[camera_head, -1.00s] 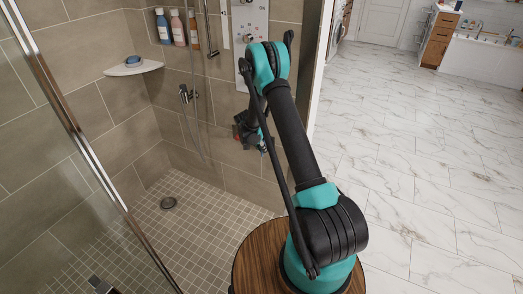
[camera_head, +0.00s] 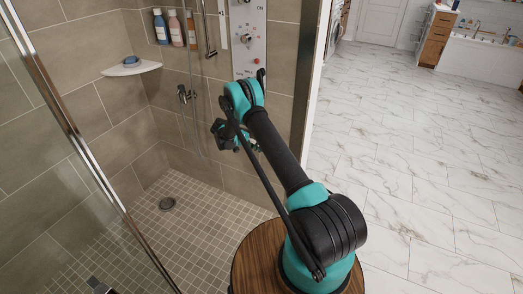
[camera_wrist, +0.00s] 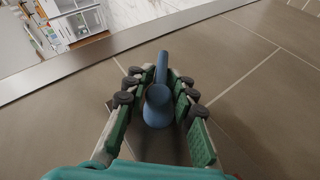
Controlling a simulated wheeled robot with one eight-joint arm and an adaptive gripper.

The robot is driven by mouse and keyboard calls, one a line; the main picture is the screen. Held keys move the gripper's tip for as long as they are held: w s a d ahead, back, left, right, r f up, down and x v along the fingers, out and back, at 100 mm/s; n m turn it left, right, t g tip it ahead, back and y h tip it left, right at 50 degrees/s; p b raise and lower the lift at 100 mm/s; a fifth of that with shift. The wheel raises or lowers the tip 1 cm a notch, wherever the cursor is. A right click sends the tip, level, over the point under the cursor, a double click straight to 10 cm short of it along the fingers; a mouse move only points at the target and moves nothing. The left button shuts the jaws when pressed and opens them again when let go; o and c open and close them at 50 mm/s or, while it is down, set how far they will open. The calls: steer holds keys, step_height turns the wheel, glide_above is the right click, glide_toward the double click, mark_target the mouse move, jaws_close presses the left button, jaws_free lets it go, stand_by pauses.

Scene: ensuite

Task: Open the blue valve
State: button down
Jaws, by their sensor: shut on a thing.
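The blue valve (camera_wrist: 157,106) shows in the wrist view as a round blue knob with a lever pointing up in the picture. My gripper (camera_wrist: 158,84) has its green-padded fingers on both sides of the valve, closed on it. In the head view my gripper (camera_head: 226,134) is low in front of the tiled shower wall, partly hidden by my arm. I cannot make out the blue valve in the head view.
A shower panel (camera_head: 241,44) with knobs and a red button is on the wall above my arm. A corner shelf (camera_head: 132,68) holds a blue item. A glass edge (camera_head: 84,150) stands at left. The marble floor (camera_head: 420,160) at right is clear.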

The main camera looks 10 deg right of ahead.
steer(key=shift+h, duration=0.4)
steer(key=c, duration=1.6)
jaws_free()
steer(key=shift+o, duration=0.2)
steer(key=shift+r, duration=0.1)
steer(key=o, duration=0.8)
step_height(320, 180, up, 9)
steer(key=shift+f, duration=0.15)
steer(key=shift+r, duration=0.3)
steer(key=c, duration=0.8)
steer(key=shift+r, duration=0.4)
